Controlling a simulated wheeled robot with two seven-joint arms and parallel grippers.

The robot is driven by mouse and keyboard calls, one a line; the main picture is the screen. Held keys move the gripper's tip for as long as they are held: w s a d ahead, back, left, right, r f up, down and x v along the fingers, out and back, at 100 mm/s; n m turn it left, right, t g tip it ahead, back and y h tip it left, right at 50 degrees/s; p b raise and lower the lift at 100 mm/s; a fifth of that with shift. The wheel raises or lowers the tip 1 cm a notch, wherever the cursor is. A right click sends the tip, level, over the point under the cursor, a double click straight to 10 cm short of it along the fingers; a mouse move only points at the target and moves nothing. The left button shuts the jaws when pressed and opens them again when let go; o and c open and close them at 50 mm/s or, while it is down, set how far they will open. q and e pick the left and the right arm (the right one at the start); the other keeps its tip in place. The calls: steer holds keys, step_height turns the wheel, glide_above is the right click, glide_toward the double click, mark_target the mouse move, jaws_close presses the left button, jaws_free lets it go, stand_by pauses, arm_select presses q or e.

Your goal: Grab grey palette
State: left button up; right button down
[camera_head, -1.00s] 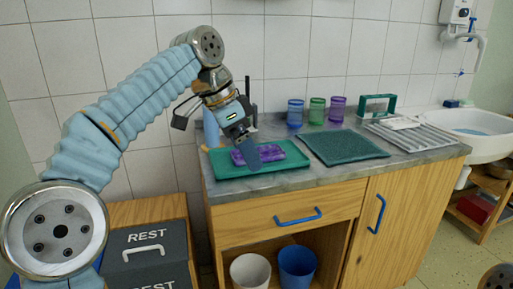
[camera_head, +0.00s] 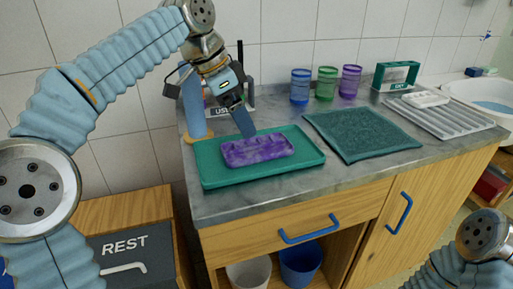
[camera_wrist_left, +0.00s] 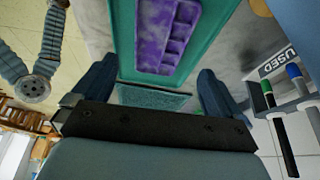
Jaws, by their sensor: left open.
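A palette (camera_head: 258,150) with molded wells, its surface mottled purple, lies flat in a green tray (camera_head: 207,172) on the counter. It also shows in the left wrist view (camera_wrist_left: 165,35), inside the tray (camera_wrist_left: 124,50). No plainly grey palette can be made out. My left gripper (camera_head: 243,122) points down just above the palette's back edge. In the left wrist view my left gripper (camera_wrist_left: 158,92) has its fingers wide apart with nothing between them. My right gripper is out of view; only part of the right arm shows at lower right.
A dark green mat (camera_head: 362,135) lies right of the tray. A ribbed grey rack (camera_head: 445,118) with a white block (camera_head: 418,98) stands farther right. Blue, green and purple cups (camera_head: 327,84) stand behind. A holder marked USED (camera_wrist_left: 285,58) is close to the left gripper. A drawer unit is below left.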

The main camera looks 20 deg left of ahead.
mark_target(257, 150)
arm_select(q)
steer(key=x, duration=0.8)
steer(key=shift+w+f, duration=0.1)
steer(key=shift+f, duration=0.15)
steer(key=shift+d, duration=0.1)
steer(key=c, duration=0.8)
